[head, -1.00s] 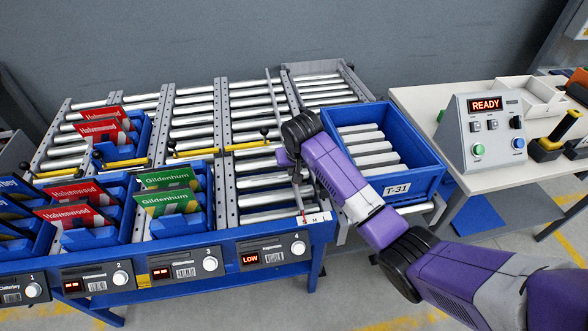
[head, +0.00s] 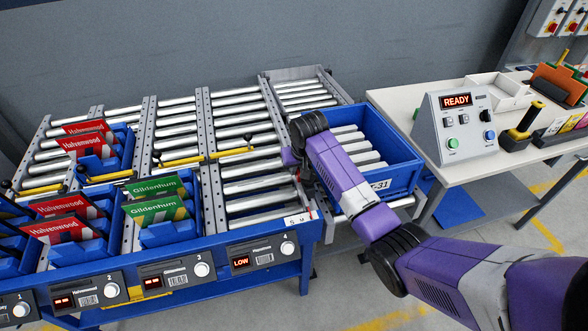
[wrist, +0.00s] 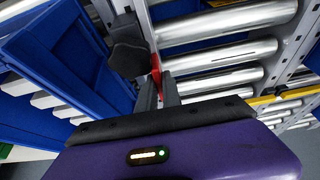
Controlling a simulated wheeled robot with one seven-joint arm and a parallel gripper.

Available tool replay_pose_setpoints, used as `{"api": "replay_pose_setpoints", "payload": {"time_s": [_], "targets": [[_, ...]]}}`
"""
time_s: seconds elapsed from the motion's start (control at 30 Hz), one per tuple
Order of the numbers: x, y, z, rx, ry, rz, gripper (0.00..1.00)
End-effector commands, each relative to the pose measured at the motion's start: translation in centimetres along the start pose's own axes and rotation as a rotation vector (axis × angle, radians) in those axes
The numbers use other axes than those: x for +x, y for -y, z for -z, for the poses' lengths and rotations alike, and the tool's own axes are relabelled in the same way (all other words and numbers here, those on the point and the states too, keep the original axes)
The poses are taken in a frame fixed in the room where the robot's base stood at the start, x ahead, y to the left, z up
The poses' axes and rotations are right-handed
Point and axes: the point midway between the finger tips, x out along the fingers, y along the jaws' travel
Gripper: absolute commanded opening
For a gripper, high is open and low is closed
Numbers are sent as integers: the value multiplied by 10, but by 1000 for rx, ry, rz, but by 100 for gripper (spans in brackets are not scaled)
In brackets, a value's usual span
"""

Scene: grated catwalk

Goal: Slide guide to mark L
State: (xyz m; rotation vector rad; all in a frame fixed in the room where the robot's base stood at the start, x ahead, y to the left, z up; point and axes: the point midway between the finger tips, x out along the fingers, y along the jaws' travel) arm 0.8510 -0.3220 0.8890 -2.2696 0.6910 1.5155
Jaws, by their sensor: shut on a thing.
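The guide is a thin upright rail along the right side of lane 4, mostly hidden behind my arm in the head view. A red part (wrist: 156,72), seemingly of the guide, shows between my fingers in the wrist view. My gripper (wrist: 154,78) is shut on it; in the head view my gripper (head: 293,158) is over the right edge of lane 4's rollers. The small white mark strip (head: 298,219) is on the front rail of lane 4. Its letters are too small to read surely, and I cannot tell which mark the guide meets.
A blue tote (head: 392,160) labelled T-31 stands just right of my gripper. Lane 4's rollers (head: 250,168) are empty. Blue bins with Gildenhum cards (head: 157,200) fill the lane to the left. A console (head: 455,125) reading READY stands on the right table.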

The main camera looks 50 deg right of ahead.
Motion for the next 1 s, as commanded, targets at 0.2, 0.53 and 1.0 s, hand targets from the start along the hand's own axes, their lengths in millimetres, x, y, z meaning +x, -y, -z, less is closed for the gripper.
{"api": "replay_pose_setpoints", "payload": {"time_s": [0.2,0.53,1.0], "targets": [[0,-2,0,3,0,-4,31],[-4,-1,0,2,0,-2,31],[-69,-2,0,2,-2,-2,31]]}}
